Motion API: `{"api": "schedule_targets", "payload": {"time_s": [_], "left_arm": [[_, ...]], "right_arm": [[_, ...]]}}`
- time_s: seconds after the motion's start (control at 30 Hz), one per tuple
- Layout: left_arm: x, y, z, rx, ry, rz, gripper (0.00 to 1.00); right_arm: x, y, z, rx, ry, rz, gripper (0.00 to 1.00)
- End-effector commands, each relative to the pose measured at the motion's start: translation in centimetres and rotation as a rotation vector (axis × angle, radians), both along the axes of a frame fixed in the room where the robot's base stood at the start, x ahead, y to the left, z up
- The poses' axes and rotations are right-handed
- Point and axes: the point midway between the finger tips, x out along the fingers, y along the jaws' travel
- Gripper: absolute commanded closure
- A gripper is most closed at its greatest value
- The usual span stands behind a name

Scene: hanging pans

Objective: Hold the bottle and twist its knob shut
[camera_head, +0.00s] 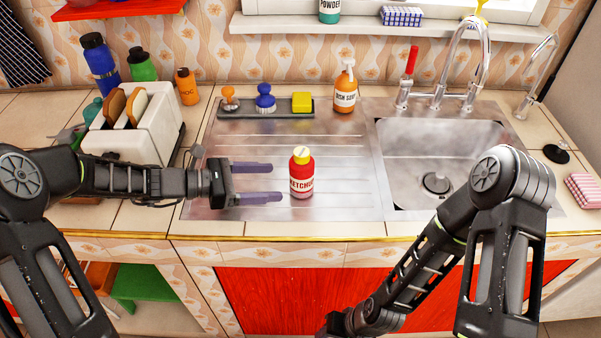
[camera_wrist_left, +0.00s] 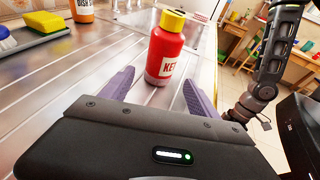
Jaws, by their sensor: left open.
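The bottle is a red ketchup bottle (camera_head: 301,178) standing upright on the metal drainboard left of the sink. Its yellow knob (camera_head: 302,154) sits on top. My left gripper (camera_head: 262,183) is open and empty, its two purple fingers pointing right toward the bottle, which stands just beyond the fingertips. In the left wrist view the bottle (camera_wrist_left: 164,50) stands ahead, between the lines of the two fingers (camera_wrist_left: 158,90), with its yellow knob (camera_wrist_left: 172,20) at the top. My right arm hangs low at the front right, and its gripper's fingers do not show.
The sink basin (camera_head: 418,138) lies right of the bottle. A dish soap bottle (camera_head: 345,89) and a tray (camera_head: 238,113) with brushes and a yellow sponge (camera_head: 302,102) stand behind. A white toaster (camera_head: 137,148) stands at the left. The drainboard (camera_head: 350,200) around the bottle is clear.

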Motion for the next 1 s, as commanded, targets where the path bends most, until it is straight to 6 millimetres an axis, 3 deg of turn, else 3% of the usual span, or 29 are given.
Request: {"api": "schedule_targets", "payload": {"time_s": [0.5,1.0], "left_arm": [[1.9,-6.4,-2.2,-0.001,-0.001,-0.002,0.30],[2.2,-7.2,-2.3,0.000,-0.001,-0.001,0.32]], "right_arm": [[0.1,0.0,-3.0,0.001,-0.002,0.000,0.64],[0.1,0.0,-3.2,0.001,-0.003,0.000,0.64]]}}
